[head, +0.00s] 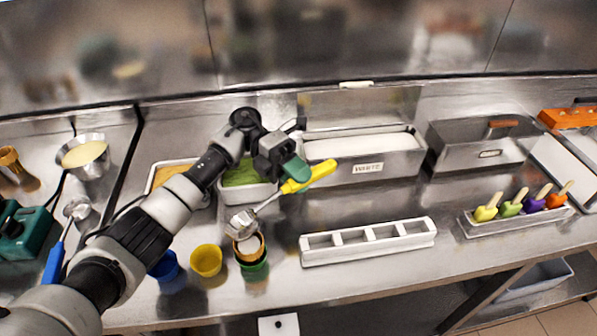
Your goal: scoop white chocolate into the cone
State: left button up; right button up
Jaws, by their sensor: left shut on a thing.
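My left gripper (295,173) is shut on the yellow handle of a metal scoop (309,179). The scoop's metal bowl hangs down to the left, just above and slightly left of the tan cone (261,249). The cone stands in a green cup (255,268) near the front of the counter, with something pale at its mouth. I cannot tell whether the bowl touches the rim or what it holds. The white chocolate bin (405,164), labelled WHITE, stands open behind, to the right of the gripper, with pale contents inside. My right gripper is out of view.
Yellow (206,260) and blue (165,266) cups stand left of the cone. A white slotted holder (368,242) lies right. A blue-handled scoop (54,262) rests at left.

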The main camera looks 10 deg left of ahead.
pick_arm(q)
jog(key=shift+r+p, duration=0.3)
jog(key=shift+p, duration=0.1)
jog(key=t+y+p, duration=0.2)
jog(key=p, duration=0.1)
jog(key=s+r+t+y+p, duration=0.1)
jog(key=t+y+p, duration=0.1)
jog(key=p, duration=0.1)
jog(key=d+r+t+y+p, duration=0.1)
jog(key=t+y+p, duration=0.1)
jog(key=y+p, duration=0.1)
jog(key=shift+s+d+r+m+t, duration=0.1)
jog(key=shift+s+r+m+t, duration=0.05)
jog(key=shift+m+t, duration=0.25)
jog(key=t+y, duration=0.1)
jog(key=r+t+y, duration=0.1)
jog(key=s+d+r+t+y+b, duration=0.1)
jog(key=t+y, duration=0.1)
jog(key=shift+r, duration=0.1)
